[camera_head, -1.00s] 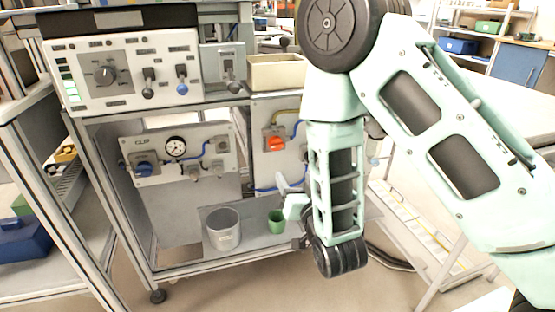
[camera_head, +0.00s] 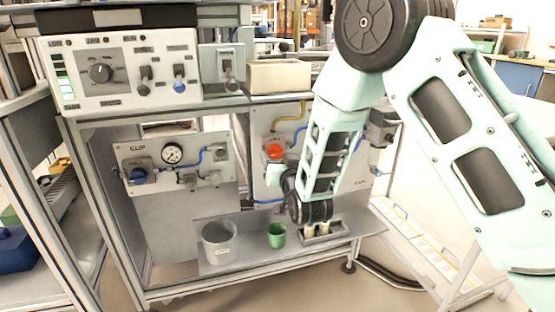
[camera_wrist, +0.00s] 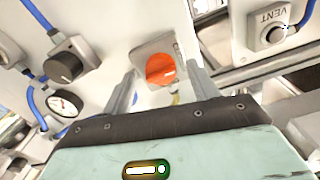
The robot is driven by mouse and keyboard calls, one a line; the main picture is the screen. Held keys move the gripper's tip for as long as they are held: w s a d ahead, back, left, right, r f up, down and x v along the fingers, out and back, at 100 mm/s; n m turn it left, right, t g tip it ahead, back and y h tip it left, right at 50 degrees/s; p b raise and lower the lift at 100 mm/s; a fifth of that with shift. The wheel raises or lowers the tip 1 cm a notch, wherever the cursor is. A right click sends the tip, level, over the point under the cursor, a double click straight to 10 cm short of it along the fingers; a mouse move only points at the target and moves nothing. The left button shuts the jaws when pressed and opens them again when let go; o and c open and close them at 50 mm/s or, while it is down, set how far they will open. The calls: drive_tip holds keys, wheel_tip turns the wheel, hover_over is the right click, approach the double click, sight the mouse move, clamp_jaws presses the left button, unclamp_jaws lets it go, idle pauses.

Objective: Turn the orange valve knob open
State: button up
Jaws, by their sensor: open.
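The orange valve knob (camera_head: 274,152) is on the grey panel under the workbench, right of the gauge panel. In the wrist view the knob (camera_wrist: 160,69) sits on a square plate, framed between the two fingers of my gripper (camera_wrist: 160,85). The fingers stand apart, one on each side of the knob, and do not visibly touch it. I cannot tell how far the fingertips are from the panel. In the head view my gripper (camera_head: 276,174) is just below the knob and partly hidden by my wrist.
A gauge panel with a pressure gauge (camera_head: 172,153) and a blue knob (camera_head: 138,176) is to the left. A metal can (camera_head: 220,243) and a green cup (camera_head: 277,236) stand on the lower shelf. A beige bin (camera_head: 278,76) sits above. A VENT button (camera_wrist: 273,35) is at upper right in the wrist view.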

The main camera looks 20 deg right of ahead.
drive_tip(key=shift+w, duration=0.8)
drive_tip(key=c, duration=1)
